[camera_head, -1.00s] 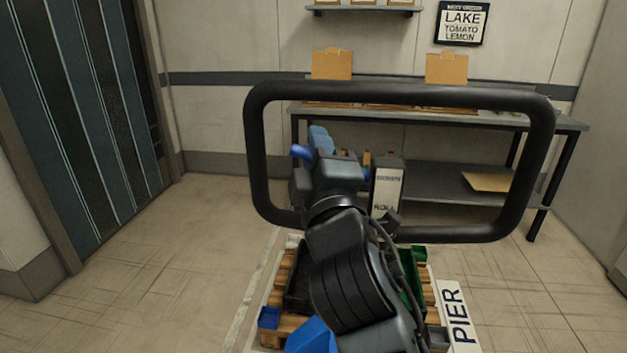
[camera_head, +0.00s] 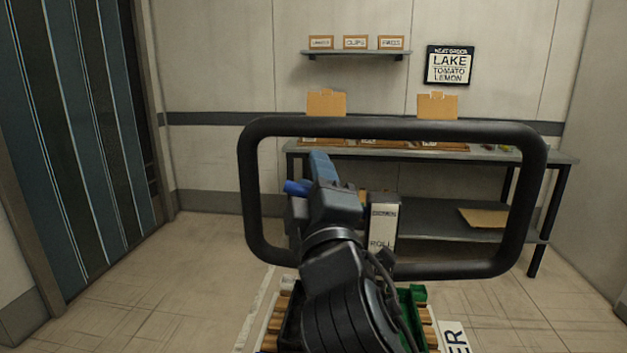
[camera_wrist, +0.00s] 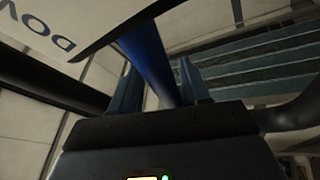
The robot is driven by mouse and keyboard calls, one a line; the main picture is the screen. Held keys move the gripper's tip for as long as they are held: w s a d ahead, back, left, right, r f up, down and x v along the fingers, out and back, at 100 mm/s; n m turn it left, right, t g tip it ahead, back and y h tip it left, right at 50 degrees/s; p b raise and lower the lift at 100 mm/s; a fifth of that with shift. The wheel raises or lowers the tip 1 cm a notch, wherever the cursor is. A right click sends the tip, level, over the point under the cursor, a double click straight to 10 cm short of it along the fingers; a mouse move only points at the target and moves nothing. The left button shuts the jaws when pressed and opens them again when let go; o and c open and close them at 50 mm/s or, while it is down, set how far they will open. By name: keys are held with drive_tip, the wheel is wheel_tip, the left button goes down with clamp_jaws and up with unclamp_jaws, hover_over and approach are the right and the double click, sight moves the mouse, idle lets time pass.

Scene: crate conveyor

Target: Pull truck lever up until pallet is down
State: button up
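The truck's lever is a blue rod (camera_wrist: 151,55) in the wrist view; its blue end (camera_head: 297,187) sticks out left of my fingers in the head view. My gripper (camera_head: 322,168) is inside the truck's black loop handle (camera_head: 395,128). In the wrist view my gripper's fingers (camera_wrist: 160,88) stand on either side of the lever and appear closed on it. A white panel (camera_wrist: 62,22) with partly visible letters "DOW" is beside the lever. The wooden pallet (camera_head: 430,328) shows only partly below my arm; its height above the floor cannot be told.
Green (camera_head: 418,297) and dark crates are on the pallet. A grey workbench (camera_head: 450,155) with clipboards stands at the back wall, below a small shelf (camera_head: 355,54) and an order sign (camera_head: 450,65). A striped dark door (camera_head: 75,150) is at left. Floor (camera_head: 190,265) on the left is clear.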

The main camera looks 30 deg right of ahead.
drive_tip(key=b+v, duration=0.2)
drive_tip(key=v, duration=0.5)
drive_tip(key=shift+s, duration=0.35)
drive_tip(key=shift+a+f, duration=0.15)
drive_tip(key=s+f+g+y+p, duration=0.1)
drive_tip(key=s+f+y, duration=0.2)
drive_tip(key=s+f, duration=0.45)
drive_tip(key=s+f+g+y, duration=0.2)
drive_tip(key=s+f+y, duration=0.15)
drive_tip(key=f, duration=0.65)
drive_tip(key=s+f+m+g, duration=0.1)
drive_tip(key=s+m, duration=0.4)
drive_tip(key=s, duration=0.6)
drive_tip(key=s+d+f+m+g+p, duration=0.1)
drive_tip(key=s+m, duration=0.4)
drive_tip(key=s, duration=0.7)
drive_tip(key=shift+s+d+f+g, duration=0.2)
drive_tip(key=shift+s+f+g, duration=0.15)
drive_tip(key=shift+f, duration=0.55)
